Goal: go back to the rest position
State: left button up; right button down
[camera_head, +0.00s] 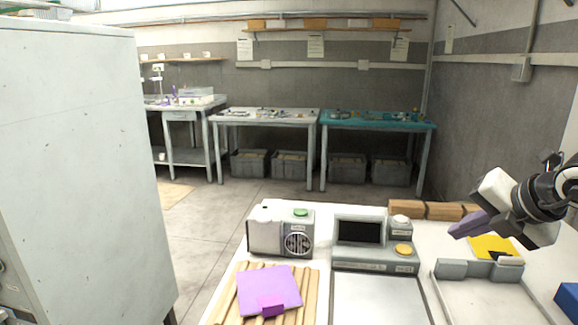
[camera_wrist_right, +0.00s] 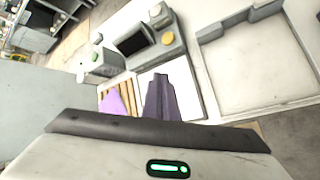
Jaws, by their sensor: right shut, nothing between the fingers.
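My right gripper (camera_head: 466,228) is at the right of the head view, raised over the right part of the white work table (camera_head: 225,313). Its dark purple-grey fingers are together and empty. In the right wrist view the closed fingers (camera_wrist_right: 158,84) point away from the camera, with the table below them. My left gripper is in neither view. A purple pad (camera_head: 262,287) with a darker tab lies on wooden slats (camera_head: 308,295) at the front of the table. It also shows in the right wrist view (camera_wrist_right: 111,104).
A grey-white machine (camera_head: 265,234) and a device with a dark screen (camera_head: 360,232) stand mid-table. Brown blocks (camera_head: 442,211) line its back. A grey frame (camera_head: 478,270) lies right, near a yellow piece (camera_head: 487,246) and a blue box (camera_head: 567,299). A tall cabinet (camera_head: 70,150) stands left.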

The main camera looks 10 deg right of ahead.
jog(key=s+a+f+m+t+y, duration=0.1)
jog(key=s+a+f+y, duration=0.15)
jog(key=a+y, duration=0.45)
jog(key=s+a+f+m+t+y, duration=0.15)
jog(key=a+f, duration=0.25)
jog(key=a, duration=0.7)
jog(key=s+a+f+m+y, duration=0.1)
jog(key=a+f+y, duration=0.2)
jog(key=a+y, duration=0.45)
jog(key=s+d+f+m+t+h, duration=0.25)
jog(key=f+m+h, duration=0.35)
jog(key=f+m, duration=0.3)
jog(key=s+d+f+m+t+h, duration=0.1)
jog(key=s+d+f+m+h, duration=0.15)
jog(key=f+m+h, duration=0.65)
jog(key=s+a+f+m+g+b, duration=0.1)
jog(key=s+a+f+g+b, duration=0.1)
jog(key=s+f, duration=0.5)
jog(key=s+a+f+m+g+y+b, duration=0.1)
jog(key=s+f+g+b, duration=0.3)
jog(key=f, duration=0.9)
jog(key=s+a, duration=0.1)
jog(key=s, duration=0.2)
jog(key=shift+s+a+f, duration=0.2)
jog(key=shift+s+f, duration=0.05)
jog(key=shift+s, duration=0.1)
jog(key=shift+m, duration=0.25)
